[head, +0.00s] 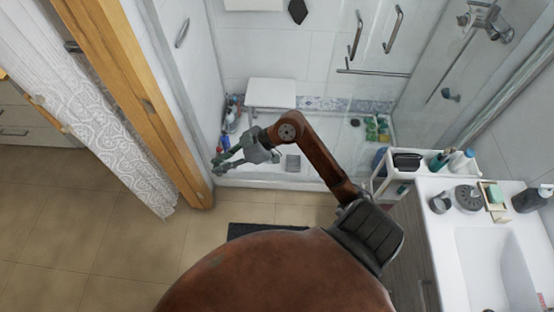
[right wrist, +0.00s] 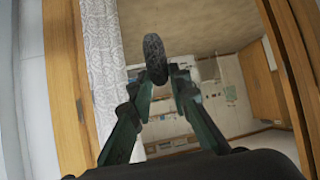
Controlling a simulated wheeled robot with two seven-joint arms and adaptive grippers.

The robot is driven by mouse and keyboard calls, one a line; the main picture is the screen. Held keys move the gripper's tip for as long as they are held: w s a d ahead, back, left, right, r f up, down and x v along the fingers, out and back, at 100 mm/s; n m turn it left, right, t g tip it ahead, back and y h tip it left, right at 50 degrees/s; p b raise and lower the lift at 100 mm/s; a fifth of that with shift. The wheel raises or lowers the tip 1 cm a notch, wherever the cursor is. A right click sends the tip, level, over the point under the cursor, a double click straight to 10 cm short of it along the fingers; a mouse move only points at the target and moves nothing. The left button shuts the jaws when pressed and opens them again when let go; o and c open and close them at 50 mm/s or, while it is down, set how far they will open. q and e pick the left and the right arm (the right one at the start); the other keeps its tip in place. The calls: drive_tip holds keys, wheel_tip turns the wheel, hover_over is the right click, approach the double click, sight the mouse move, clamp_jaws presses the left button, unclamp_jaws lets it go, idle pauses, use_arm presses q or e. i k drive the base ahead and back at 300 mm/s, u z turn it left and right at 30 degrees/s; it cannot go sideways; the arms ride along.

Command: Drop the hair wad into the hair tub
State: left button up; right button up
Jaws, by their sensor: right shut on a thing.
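My right gripper (head: 217,162) reaches out to the left in the head view, in front of the shower opening. In the right wrist view its fingertips (right wrist: 156,75) are shut on a dark, rounded, rough-looking wad, which I take for the hair wad (right wrist: 155,58). The wad sticks out past the fingertips. It is too small to make out in the head view. A small black open container, perhaps the hair tub (head: 406,161), stands on the white cart at the right, far from the gripper. My left gripper is not in view.
The white cart (head: 377,187) also carries bottles (head: 461,161). The washbasin counter (head: 445,235) beside it holds a cup (head: 440,203), a round grey item (head: 467,197) and soap (head: 495,194). A wooden door frame (head: 150,120) is close left of the gripper. Floor at left is clear.

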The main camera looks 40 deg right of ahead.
sight(297, 164)
drive_tip(key=z, duration=0.15)
drive_tip(key=i, duration=0.7)
drive_tip(key=z, duration=0.65)
drive_tip(key=i, duration=0.4)
drive_tip(key=z, duration=0.3)
